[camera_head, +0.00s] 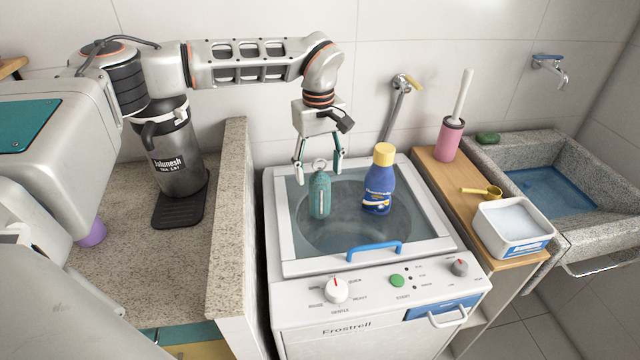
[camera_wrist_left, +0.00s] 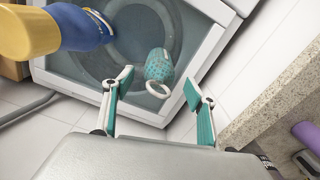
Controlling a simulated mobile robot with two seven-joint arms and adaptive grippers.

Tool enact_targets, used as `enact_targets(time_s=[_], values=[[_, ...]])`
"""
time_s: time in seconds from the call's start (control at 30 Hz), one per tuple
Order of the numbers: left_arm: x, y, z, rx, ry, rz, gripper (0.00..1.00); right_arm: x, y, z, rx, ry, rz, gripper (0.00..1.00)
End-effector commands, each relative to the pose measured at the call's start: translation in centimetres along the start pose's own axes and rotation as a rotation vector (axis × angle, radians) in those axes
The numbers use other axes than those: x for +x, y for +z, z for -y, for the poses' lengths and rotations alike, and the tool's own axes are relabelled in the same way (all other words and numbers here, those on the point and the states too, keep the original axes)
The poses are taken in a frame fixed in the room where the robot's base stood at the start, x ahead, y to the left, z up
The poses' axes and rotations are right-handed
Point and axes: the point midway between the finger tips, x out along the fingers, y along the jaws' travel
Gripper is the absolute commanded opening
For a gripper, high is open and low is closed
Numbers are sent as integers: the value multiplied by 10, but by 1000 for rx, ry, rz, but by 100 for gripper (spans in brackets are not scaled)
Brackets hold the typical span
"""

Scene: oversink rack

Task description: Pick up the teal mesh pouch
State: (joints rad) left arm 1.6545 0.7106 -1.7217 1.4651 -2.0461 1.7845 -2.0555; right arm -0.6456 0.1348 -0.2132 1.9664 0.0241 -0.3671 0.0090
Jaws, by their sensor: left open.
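The teal mesh pouch (camera_head: 320,196) stands upright on the glass lid of the washing machine (camera_head: 290,262), with a pale ring at its top. My left gripper (camera_head: 318,170) points down just above it, open, with its fingers to either side of the ring. In the left wrist view the pouch (camera_wrist_left: 158,64) and its ring show between and beyond the open fingertips (camera_wrist_left: 158,82). I cannot tell whether a finger touches it. My right gripper is not in view.
A blue bottle with a yellow cap (camera_head: 379,185) stands on the lid, right of the pouch. A blue lid handle (camera_head: 375,250) is in front. A dark flask (camera_head: 178,160) stands on the left counter. A white powder tub (camera_head: 512,228) and pink brush holder (camera_head: 449,139) stand on the right shelf.

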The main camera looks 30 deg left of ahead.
Motion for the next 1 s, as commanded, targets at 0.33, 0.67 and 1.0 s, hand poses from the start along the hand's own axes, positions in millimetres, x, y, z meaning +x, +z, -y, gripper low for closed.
enact_targets(time_s=[0.33,0.67,1.0], values=[[26,-3,1,0,-5,-6,57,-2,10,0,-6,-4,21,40],[69,-4,-1,-1,-5,-5,57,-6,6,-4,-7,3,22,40],[76,-4,-2,0,-2,-7,57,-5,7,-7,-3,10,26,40]])
